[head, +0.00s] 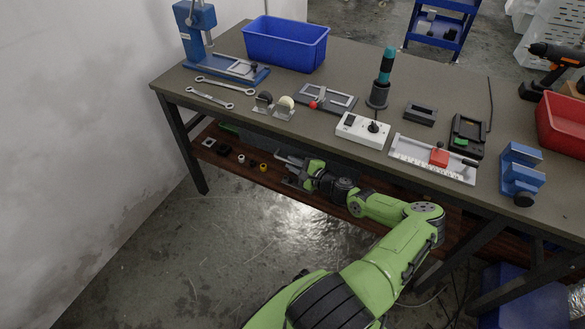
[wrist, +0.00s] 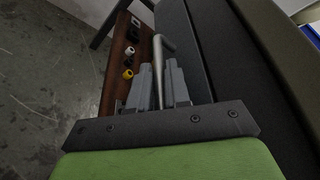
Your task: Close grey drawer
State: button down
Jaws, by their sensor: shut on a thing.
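The grey drawer (head: 345,152) is a dark grey front under the workbench top, partly hidden by the bench edge and my arm. It fills the middle of the wrist view (wrist: 205,62) as a long dark panel. Its metal bar handle (wrist: 158,52) stands out from the panel. My gripper (wrist: 160,82) is shut on the handle, with one grey finger on each side of the bar. In the head view my gripper (head: 293,172) is below the front edge of the bench. I cannot tell how far out the drawer is.
The workbench top (head: 215,105) carries a blue bin (head: 285,45), a blue press (head: 200,35), wrenches, a power strip (head: 362,130) and a red bin (head: 562,125). A brown lower shelf (head: 262,180) holds several small parts. The floor at left is clear.

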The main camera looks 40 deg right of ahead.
jog(key=shift+d+r, duration=0.15)
jog(key=shift+d, duration=0.1)
jog(key=c, duration=1.2)
grip_release()
jog(key=shift+o, duration=0.2)
jog(key=p+v, duration=0.4)
jog(key=v, duration=1.1)
jog(key=shift+s, duration=0.35)
jog(key=shift+a, duration=0.15)
